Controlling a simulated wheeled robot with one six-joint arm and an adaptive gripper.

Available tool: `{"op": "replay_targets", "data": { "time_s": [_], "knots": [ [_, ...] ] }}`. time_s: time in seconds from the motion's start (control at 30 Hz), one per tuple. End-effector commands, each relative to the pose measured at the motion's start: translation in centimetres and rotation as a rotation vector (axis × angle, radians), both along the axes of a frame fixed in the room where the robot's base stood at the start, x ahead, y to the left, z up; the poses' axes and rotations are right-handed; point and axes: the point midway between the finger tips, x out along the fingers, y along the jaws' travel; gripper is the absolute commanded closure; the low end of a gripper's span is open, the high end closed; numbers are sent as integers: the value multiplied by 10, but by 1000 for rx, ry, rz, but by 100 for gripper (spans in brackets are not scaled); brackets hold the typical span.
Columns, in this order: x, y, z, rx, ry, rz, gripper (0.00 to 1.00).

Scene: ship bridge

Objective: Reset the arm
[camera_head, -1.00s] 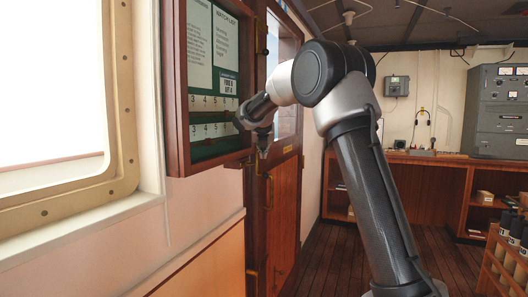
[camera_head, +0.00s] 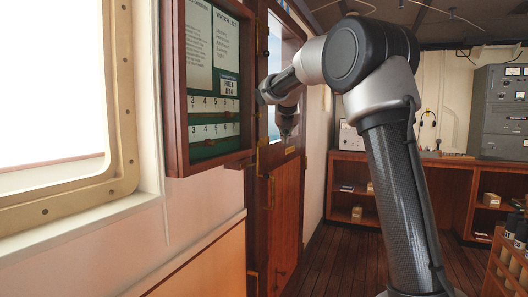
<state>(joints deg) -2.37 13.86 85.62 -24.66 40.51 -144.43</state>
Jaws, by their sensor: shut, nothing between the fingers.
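My arm rises from the lower right and bends at a large dark joint near the top of the view. My gripper (camera_head: 287,132) hangs at the arm's end, in front of the wooden door and to the right of the watch list board (camera_head: 213,82). It points downward, is shut, and holds nothing. It is small in the picture and looks clear of the board's frame.
A wooden door (camera_head: 285,205) with a window stands behind my gripper. A framed window (camera_head: 125,110) is on the left wall. Wooden shelves (camera_head: 400,165) and a grey cabinet (camera_head: 500,110) stand at the back. A wooden rack (camera_head: 505,262) is at right. Floor between is open.

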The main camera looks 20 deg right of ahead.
Motion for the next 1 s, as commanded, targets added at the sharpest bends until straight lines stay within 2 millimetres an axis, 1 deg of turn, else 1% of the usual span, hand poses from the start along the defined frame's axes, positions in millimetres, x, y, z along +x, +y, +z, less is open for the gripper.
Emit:
{"op": "replay_targets", "data": {
  "time_s": [0.17, 0.27, 0.33, 0.37, 0.47, 0.5, 0.57, 0.6, 0.67, 0.7, 0.77, 0.8, 0.87, 0.9, 0.97, 1.0],
  "knots": [
    [-1, -1, 2, 22, -8, -23, 100],
    [-2, -1, 1, 115, -37, -125, 100],
    [-5, -1, -4, 238, -64, -260, 100],
    [-9, -1, -13, 301, -67, -333, 100],
    [-32, 1, -58, 526, -51, -632, 100],
    [-47, 2, -72, 614, -51, -761, 100],
    [-76, 4, -88, 738, -55, -964, 100],
    [-98, 5, -98, 817, -62, -1103, 100],
    [-135, 7, -110, 926, -77, -1317, 100],
    [-163, 9, -117, 995, -93, -1465, 100],
    [-209, 12, -127, 1091, -123, -1689, 100],
    [-243, 14, -133, 1149, -147, -1842, 100],
    [-292, 17, -143, 1222, -185, -2052, 100],
    [-325, 20, -150, 1261, -208, -2174, 100],
    [-369, 24, -161, 1308, -238, -2322, 100],
    [-395, 26, -167, 1333, -250, -2390, 100]
  ]
}}
